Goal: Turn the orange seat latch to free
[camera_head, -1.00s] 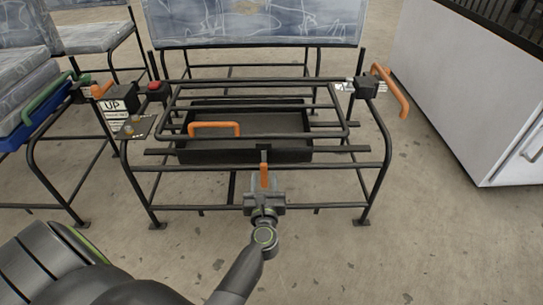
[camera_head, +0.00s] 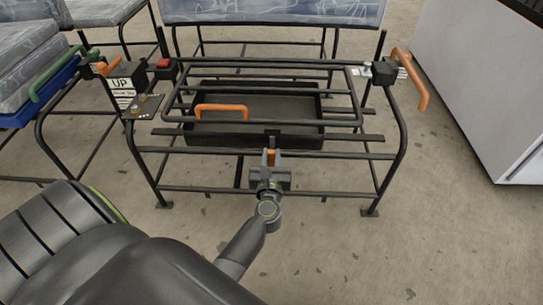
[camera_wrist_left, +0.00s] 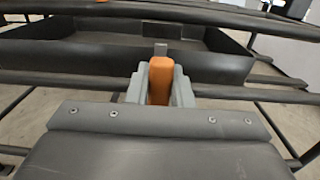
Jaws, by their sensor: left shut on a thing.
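The orange seat latch (camera_head: 271,156) is a short orange lever at the front middle of the black metal seat frame (camera_head: 352,154). It points down towards me in the head view. In the left wrist view the orange latch (camera_wrist_left: 160,80) stands between the two grey fingers. My left gripper (camera_head: 270,175) is shut on the latch, and its fingers cover the latch's lower part. A small grey metal piece (camera_wrist_left: 161,49) shows just behind the latch. My right gripper is in neither view.
A black tray (camera_head: 255,140) with an orange handle (camera_head: 221,108) sits inside the frame behind the latch. Another orange handle (camera_head: 415,82) sticks out at the frame's right. A panel marked UP (camera_head: 120,83) and a red button (camera_head: 163,63) are at the left. A white cabinet (camera_head: 478,85) stands right.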

